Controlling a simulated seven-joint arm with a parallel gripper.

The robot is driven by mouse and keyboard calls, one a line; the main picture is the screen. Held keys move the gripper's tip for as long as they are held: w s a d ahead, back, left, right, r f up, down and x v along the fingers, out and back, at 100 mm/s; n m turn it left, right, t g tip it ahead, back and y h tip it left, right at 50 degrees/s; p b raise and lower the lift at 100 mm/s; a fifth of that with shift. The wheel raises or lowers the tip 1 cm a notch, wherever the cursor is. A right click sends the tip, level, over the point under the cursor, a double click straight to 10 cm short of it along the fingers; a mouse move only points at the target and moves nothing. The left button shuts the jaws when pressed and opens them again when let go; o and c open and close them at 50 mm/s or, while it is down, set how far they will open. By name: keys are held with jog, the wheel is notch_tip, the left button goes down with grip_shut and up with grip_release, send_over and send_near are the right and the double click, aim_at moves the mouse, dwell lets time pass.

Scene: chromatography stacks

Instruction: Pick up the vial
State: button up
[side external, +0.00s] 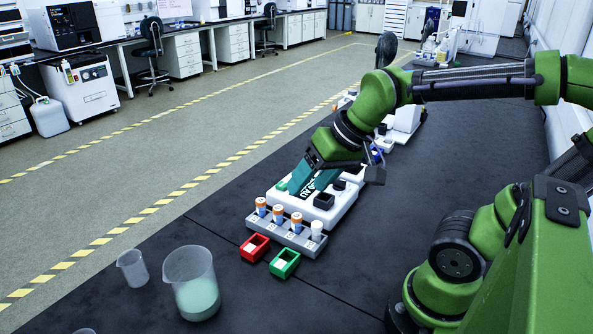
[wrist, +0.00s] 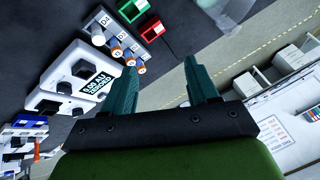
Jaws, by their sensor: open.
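Several small vials stand upright in a grey rack (side external: 288,240) in the side external view. Three have orange and blue-white bands, such as the left vial (side external: 261,206). The vial at the right end (side external: 316,231) looks plain white. In the wrist view the banded vials, one of them here (wrist: 117,53), show beyond the left fingertip. My gripper (side external: 303,179) has teal fingers pointing down over the white instrument, behind the rack. In the wrist view my gripper (wrist: 160,62) is open, with nothing between its fingers. It is apart from the vials.
The white instrument (side external: 343,206) with a dark display is directly behind the rack. A red box (side external: 254,248) and a green box (side external: 284,263) sit in front of it. A large beaker (side external: 191,270) of pale green liquid and a small beaker (side external: 132,268) stand front left.

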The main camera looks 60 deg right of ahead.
aim_at(278, 207)
jog(key=w+d+f+n+g+h, duration=0.1)
jog(key=w+d+f+n+g, duration=0.15)
jog(key=w+d+n, duration=0.35)
jog(key=w+d+f+n+g+h, duration=0.1)
jog(key=w+d+n+g, duration=0.25)
jog(key=w, duration=0.55)
jog(key=f, duration=1.6)
jog(key=shift+s+a+f, duration=0.1)
jog(key=shift+a+f, duration=0.15)
jog(key=shift+f, duration=0.1)
grip_shut()
